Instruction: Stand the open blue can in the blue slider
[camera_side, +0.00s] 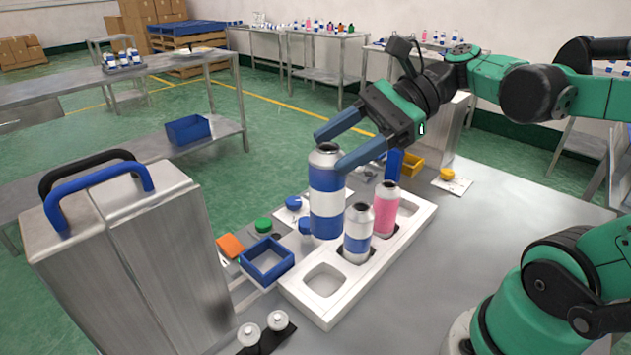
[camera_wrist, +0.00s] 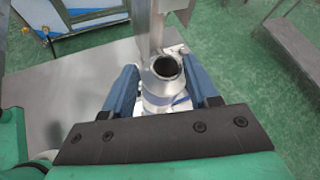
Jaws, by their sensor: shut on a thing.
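A tall white can with blue bands (camera_side: 327,203) stands upright between the two blue fingers of my gripper (camera_side: 330,152), which is shut on it near the top. In the wrist view, the can's open round mouth (camera_wrist: 166,68) shows between the fingers (camera_wrist: 165,78). The can's base is by the far-left edge of the white tray; I cannot tell whether it touches anything. A blue square open frame (camera_side: 247,262), which looks like the blue slider, is left of the can, beside the tray. It looks empty.
The white tray (camera_side: 290,291) has an empty front pocket, a smaller blue-banded can (camera_side: 358,240) and a pink can (camera_side: 386,208). An orange block (camera_side: 230,246) and green cap (camera_side: 263,225) lie near the slider. A metal housing with handles (camera_side: 150,250) stands at left.

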